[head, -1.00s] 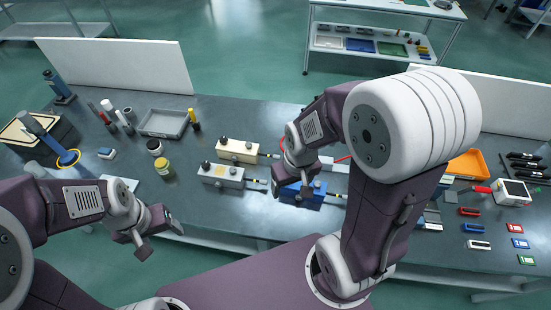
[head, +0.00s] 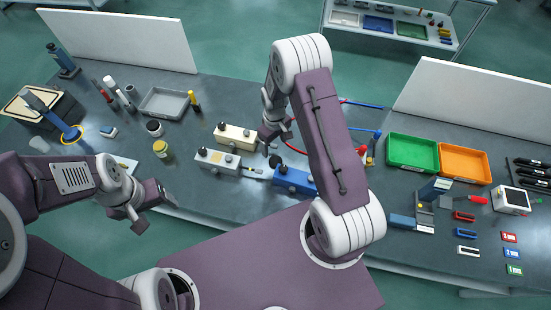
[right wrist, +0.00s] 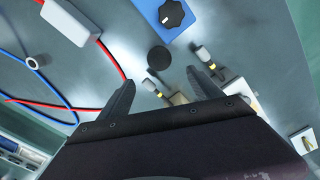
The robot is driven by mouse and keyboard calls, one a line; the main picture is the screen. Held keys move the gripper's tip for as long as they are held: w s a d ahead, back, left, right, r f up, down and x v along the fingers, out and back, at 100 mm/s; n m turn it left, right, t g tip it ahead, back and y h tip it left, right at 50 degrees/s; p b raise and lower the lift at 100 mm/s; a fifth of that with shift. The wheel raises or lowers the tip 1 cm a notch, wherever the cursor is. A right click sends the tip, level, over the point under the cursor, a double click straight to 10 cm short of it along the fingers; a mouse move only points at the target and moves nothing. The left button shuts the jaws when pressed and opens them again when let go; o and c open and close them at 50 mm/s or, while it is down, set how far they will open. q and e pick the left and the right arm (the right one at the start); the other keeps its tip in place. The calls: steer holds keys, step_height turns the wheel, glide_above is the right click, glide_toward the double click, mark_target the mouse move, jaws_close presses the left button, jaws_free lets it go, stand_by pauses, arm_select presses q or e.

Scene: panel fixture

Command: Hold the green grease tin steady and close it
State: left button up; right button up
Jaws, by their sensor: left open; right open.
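A small yellow-green tin (head: 162,149), which seems to be the grease tin, stands on the bench at left; its top is too small to read. A dark round disc (right wrist: 159,59) lies flat beside a blue box; it also shows in the head view (head: 275,161). I cannot tell if it is the tin's lid. My right gripper (head: 270,138) is open and empty above the bench near the disc; its fingers also show in the right wrist view (right wrist: 163,88). My left gripper (head: 143,207) is open and empty, nearer than the tin and apart from it.
A white box (head: 217,161), a cream box (head: 236,137) and a blue box (head: 294,180) with knobs stand mid-bench. A dark-topped jar (head: 154,127) stands behind the tin. A grey tray (head: 163,103) lies farther back. Green (head: 412,152) and orange (head: 465,163) trays are at right.

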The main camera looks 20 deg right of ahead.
mark_target(275, 160)
steer(key=shift+s+f, duration=0.1)
steer(key=shift+f, duration=0.35)
step_height(275, 160, down, 3)
steer(key=shift+f+p, duration=0.1)
steer(key=shift+p, duration=0.45)
steer(key=shift+f, duration=0.35)
